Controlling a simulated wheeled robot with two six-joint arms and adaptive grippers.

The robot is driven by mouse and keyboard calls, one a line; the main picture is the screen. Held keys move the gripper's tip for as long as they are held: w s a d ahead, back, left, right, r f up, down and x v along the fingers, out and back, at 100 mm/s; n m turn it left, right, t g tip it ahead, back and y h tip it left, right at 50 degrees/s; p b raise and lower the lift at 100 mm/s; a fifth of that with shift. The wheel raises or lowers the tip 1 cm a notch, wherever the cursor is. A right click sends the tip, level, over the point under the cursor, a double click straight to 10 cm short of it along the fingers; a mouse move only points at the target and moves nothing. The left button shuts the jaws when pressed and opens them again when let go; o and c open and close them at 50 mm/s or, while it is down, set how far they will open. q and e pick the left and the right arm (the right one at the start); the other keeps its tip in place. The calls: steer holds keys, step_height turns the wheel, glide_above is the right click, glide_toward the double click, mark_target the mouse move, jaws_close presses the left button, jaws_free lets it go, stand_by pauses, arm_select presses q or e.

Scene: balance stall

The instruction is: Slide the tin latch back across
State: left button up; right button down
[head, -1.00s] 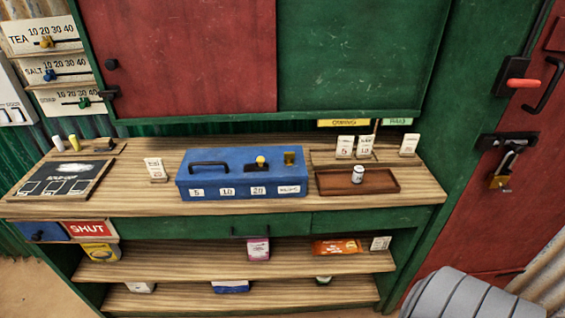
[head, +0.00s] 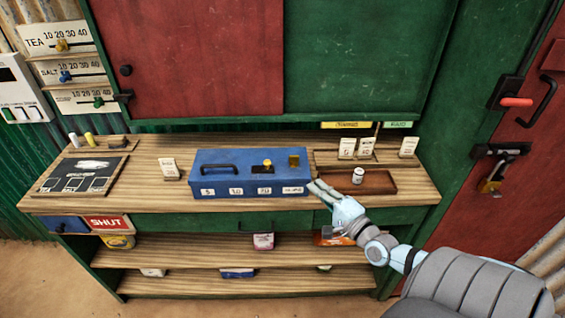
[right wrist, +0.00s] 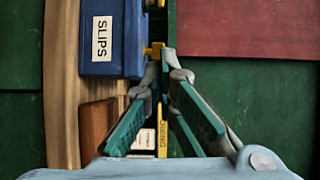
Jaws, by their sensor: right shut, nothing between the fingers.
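The blue tin (head: 225,185) sits on the wooden counter. A yellow latch knob (head: 267,163) stands in a dark slot on its top, left of a brass piece (head: 293,161) near the right end. My right gripper (head: 316,187) is shut and empty, in front of the tin's right end in the head view. In the right wrist view its fingertips (right wrist: 165,58) are close to a yellow-brass part (right wrist: 153,50) beside the tin (right wrist: 110,68); I cannot tell whether they touch. My left gripper is not in view.
A brown tray (head: 374,188) with a small white weight (head: 358,175) lies right of the tin, close to my right arm. Labelled cards (head: 347,148) stand behind it. A chalkboard (head: 85,172) lies at the left.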

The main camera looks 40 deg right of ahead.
mark_target(283, 173)
steer(key=shift+d+f, duration=0.1)
steer(key=shift+f, duration=0.05)
steer(key=w+b, duration=0.1)
steer(key=w, duration=0.2)
steer(key=w+b, duration=0.1)
steer(key=w, duration=0.2)
steer(key=w+b, duration=0.1)
steer(key=w, duration=0.2)
steer(key=shift+w+d+f+b, duration=0.2)
steer(key=shift+w+d+b, duration=0.1)
steer(key=shift+w+d, duration=0.1)
steer(key=w+a, duration=0.2)
steer(key=w, duration=0.1)
steer(key=shift+r+p, duration=0.2)
steer(key=shift+p, duration=0.1)
steer(key=shift+w+a, duration=0.2)
steer(key=shift+a, duration=0.15)
steer(key=shift+d, duration=0.1)
